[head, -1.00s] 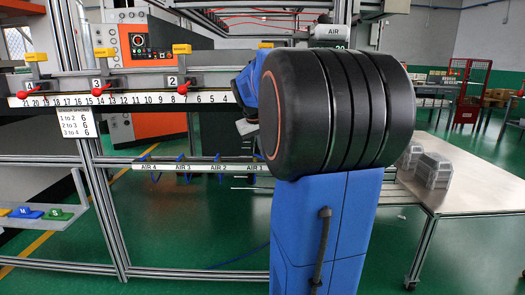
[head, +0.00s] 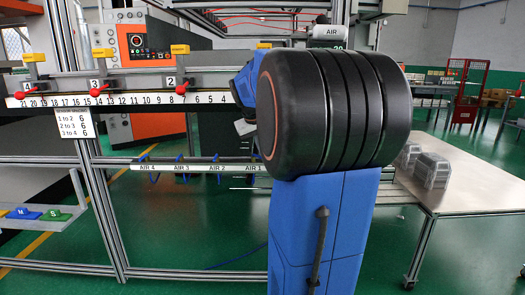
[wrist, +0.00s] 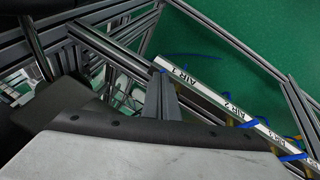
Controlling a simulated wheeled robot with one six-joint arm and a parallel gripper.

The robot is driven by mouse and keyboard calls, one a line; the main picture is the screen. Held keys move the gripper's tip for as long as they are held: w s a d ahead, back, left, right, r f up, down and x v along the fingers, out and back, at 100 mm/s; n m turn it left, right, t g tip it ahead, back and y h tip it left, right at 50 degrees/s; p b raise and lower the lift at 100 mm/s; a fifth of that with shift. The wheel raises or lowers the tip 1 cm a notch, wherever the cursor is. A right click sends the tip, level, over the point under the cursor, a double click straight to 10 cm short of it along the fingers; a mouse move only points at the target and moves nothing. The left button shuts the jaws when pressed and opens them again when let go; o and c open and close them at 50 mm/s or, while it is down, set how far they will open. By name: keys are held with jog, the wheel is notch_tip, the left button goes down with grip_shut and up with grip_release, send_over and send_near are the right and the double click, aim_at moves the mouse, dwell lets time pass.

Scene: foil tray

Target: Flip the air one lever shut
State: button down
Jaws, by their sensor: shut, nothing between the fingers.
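In the head view a white label rail (head: 200,167) reads AIR 4, AIR 3, AIR 2, AIR 1 from left to right, with small blue levers along it. The AIR 1 label (head: 254,167) is at its right end, beside my large black arm joint. I cannot make out the air one lever there. In the wrist view the AIR 1 label (wrist: 180,72) is near the middle, with a small blue part at its left end; whether that is its lever I cannot tell. My gripper (wrist: 162,85) appears as grey shut fingers just below that label, empty; contact is unclear.
A numbered rail (head: 140,98) with red-handled clamps runs above. Frame bars crowd the wrist view's upper left.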

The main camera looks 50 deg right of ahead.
jog(key=shift+w, duration=0.1)
dwell(0.3)
jog(key=shift+w+a, duration=0.25)
jog(key=shift+w, duration=0.4)
jog(key=v, duration=1.7)
jog(key=shift+r, duration=0.2)
jog(key=shift+a+f, duration=0.1)
jog(key=shift+a, duration=0.05)
